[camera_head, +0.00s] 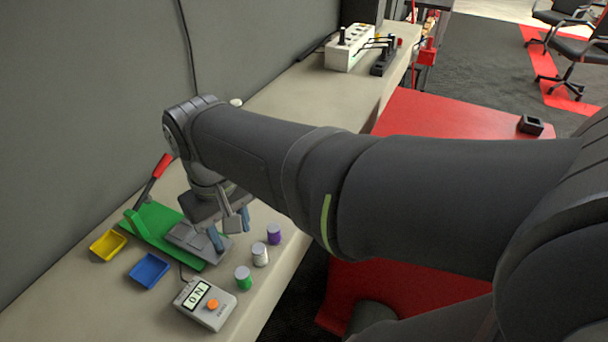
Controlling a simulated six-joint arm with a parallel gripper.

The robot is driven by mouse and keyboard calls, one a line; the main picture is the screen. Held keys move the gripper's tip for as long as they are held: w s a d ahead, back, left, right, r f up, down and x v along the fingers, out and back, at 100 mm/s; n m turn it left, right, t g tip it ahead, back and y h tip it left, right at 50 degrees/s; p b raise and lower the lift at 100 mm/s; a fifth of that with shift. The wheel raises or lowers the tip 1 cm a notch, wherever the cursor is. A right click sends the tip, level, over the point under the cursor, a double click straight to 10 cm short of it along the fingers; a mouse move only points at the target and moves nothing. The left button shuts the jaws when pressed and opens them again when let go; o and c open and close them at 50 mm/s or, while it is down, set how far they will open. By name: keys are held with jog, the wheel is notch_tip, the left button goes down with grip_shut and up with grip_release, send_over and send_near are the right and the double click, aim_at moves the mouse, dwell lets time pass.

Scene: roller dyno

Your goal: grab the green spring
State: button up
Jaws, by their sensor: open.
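The green spring (243,277) is a small upright cylinder with a pale top, standing on the beige bench beside the grey box with the display. My gripper (230,230) points down with its two blue-tipped fingers apart and nothing seen between them. It is up and to the left of the green spring in the picture, over or near the grey plate of the green press; its exact height cannot be told. The white spring (260,255) and purple spring (274,234) stand in a row behind the green one.
The green press (137,224) has a red-handled lever (153,178). A yellow tray (107,245), a blue tray (149,270) and a display box (206,304) with an orange button stand nearby. A wall bounds the left; the bench edge lies right of the springs.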

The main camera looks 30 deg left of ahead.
jog(key=n, duration=0.2)
send_near(242, 273)
jog(key=f, duration=0.6)
jog(key=shift+w+d+f, duration=0.15)
jog(key=shift+d+f, duration=0.1)
jog(key=shift+a+f, duration=0.2)
jog(key=shift+f, duration=2.4)
jog(key=c, duration=0.8)
